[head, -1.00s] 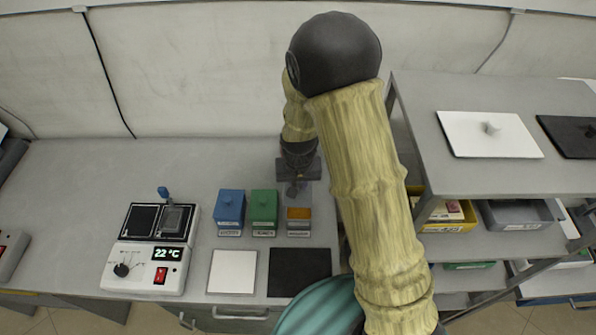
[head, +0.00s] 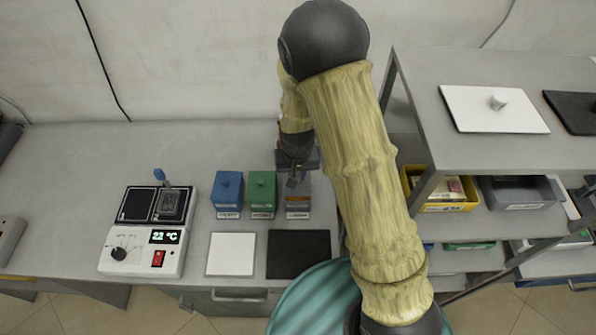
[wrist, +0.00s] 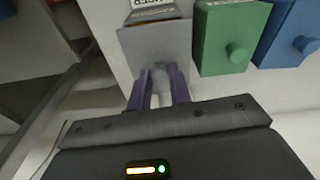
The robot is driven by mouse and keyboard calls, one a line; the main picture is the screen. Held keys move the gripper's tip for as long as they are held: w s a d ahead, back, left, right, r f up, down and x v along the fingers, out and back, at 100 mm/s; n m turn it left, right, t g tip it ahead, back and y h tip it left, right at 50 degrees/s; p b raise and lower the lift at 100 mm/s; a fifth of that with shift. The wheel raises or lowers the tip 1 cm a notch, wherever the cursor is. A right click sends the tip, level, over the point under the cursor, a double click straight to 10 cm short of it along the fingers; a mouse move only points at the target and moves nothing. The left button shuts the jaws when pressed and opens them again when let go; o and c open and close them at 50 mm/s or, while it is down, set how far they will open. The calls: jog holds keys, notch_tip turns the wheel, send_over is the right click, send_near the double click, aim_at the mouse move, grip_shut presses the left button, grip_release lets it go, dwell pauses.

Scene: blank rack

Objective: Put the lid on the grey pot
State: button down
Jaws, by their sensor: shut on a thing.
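The grey pot (head: 297,207) with a white label stands third in a row, right of a blue box and a green box. A grey lid (wrist: 150,42) lies over its top and hides the inside. My gripper (wrist: 158,75) points down over it, its purple fingers shut on the lid's knob, which they mostly hide. In the head view my gripper (head: 297,180) is right over the pot. I cannot tell whether the lid rests fully on the rim or sits slightly above it.
The green box (head: 262,190) and blue box (head: 228,190), both with knobbed lids, stand close on the left. A white plate (head: 231,254) and a black plate (head: 298,254) lie in front. A hotplate device (head: 145,240) is further left. A shelf rack (head: 520,160) stands on the right.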

jog(key=shift+d+f+b, duration=0.1)
jog(key=shift+f+b, duration=0.35)
jog(key=shift+f, duration=0.55)
jog(key=shift+f, duration=0.4)
dwell(1.0)
jog(key=c, duration=0.7)
grip_release()
jog(key=shift+r, duration=0.15)
jog(key=shift+r+p, duration=2.8)
jog(key=shift+r, duration=0.6)
